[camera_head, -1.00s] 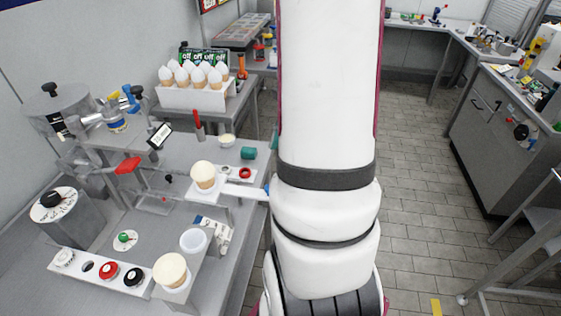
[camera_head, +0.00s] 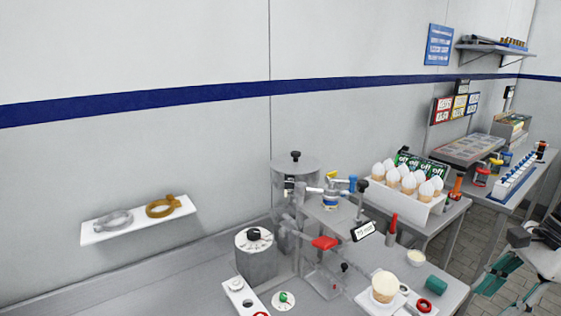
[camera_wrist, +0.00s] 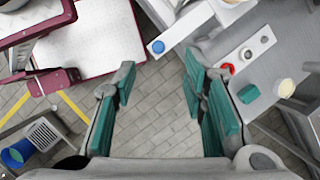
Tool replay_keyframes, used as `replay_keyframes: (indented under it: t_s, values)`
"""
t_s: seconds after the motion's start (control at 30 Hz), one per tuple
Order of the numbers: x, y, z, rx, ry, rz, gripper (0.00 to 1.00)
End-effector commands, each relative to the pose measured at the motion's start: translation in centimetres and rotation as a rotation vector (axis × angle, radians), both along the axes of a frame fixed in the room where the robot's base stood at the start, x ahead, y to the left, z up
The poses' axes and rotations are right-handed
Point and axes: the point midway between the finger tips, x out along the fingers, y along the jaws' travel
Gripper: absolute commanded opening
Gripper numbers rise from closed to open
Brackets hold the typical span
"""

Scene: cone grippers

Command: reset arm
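My gripper (camera_wrist: 158,78) shows in the wrist view with its two teal-padded fingers spread wide. Only tiled floor shows between the fingertips, so it is open and empty. In the head view my gripper (camera_head: 494,278) is at the right edge, its teal fingers to the right of the work table and apart from it. Most of my arm is outside the head view.
A wall shelf (camera_head: 137,223) at left holds a grey ring (camera_head: 113,220) and a gold ring (camera_head: 166,207). Floor is clear below the gripper.

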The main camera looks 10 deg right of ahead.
Motion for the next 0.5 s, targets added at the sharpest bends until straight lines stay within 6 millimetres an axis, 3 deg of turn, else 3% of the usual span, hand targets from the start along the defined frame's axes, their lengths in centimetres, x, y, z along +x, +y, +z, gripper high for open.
replay_keyframes:
  t_s: [0.23, 0.5]
  values:
    - [3.6, 8.9, 5.2, -0.200, -0.158, 0.519, 0.39]
    - [3.5, 18.4, 9.3, -0.461, -0.345, 1.115, 0.39]
